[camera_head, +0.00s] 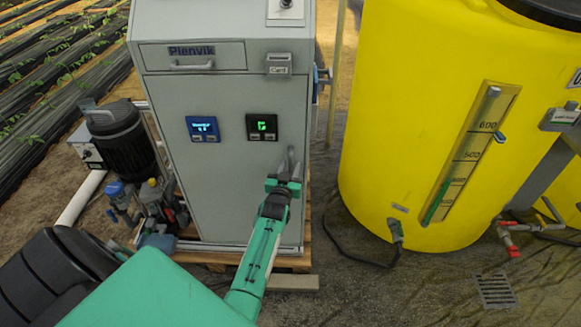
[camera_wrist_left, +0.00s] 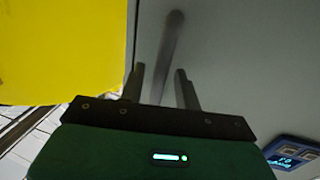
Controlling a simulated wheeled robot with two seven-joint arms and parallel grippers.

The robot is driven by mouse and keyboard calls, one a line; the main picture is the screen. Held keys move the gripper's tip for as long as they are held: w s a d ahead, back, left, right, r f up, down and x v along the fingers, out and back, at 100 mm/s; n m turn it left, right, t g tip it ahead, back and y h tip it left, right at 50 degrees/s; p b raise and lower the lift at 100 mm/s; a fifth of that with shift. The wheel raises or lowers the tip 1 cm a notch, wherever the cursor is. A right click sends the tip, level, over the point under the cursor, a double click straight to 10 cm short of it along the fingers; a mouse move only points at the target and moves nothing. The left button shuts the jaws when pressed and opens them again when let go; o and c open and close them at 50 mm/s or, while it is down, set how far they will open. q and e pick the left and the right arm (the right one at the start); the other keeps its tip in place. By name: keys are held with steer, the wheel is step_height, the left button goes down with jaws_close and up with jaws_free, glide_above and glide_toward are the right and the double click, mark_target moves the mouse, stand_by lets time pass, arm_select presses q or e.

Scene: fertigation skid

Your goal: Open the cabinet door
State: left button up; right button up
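The grey cabinet (camera_head: 160,90) stands on a wooden pallet in the head view. Its front door (camera_head: 225,185) looks shut and carries two small displays. A grey upright bar handle (camera_head: 291,158) is near the door's right edge. My left gripper (camera_head: 284,179) is at the lower part of this handle. In the left wrist view, the handle (camera_wrist_left: 172,45) runs between the two fingertips of my left gripper (camera_wrist_left: 160,72). The fingers are apart, with a visible gap on each side of the bar. Whether they reach fully around it is hard to tell. My right gripper is not in view.
A large yellow tank (camera_head: 415,110) stands right of the cabinet, with a dark hose (camera_head: 345,255) on the ground between them. A black motor or pump (camera_head: 120,140) and small fittings stand to the left. Open ground lies in front, with a drain grate (camera_head: 495,290) at right.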

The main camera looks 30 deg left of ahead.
arm_select(q)
steer(key=shift+w+a, duration=0.25)
steer(key=shift+w, duration=0.3)
jaws_close()
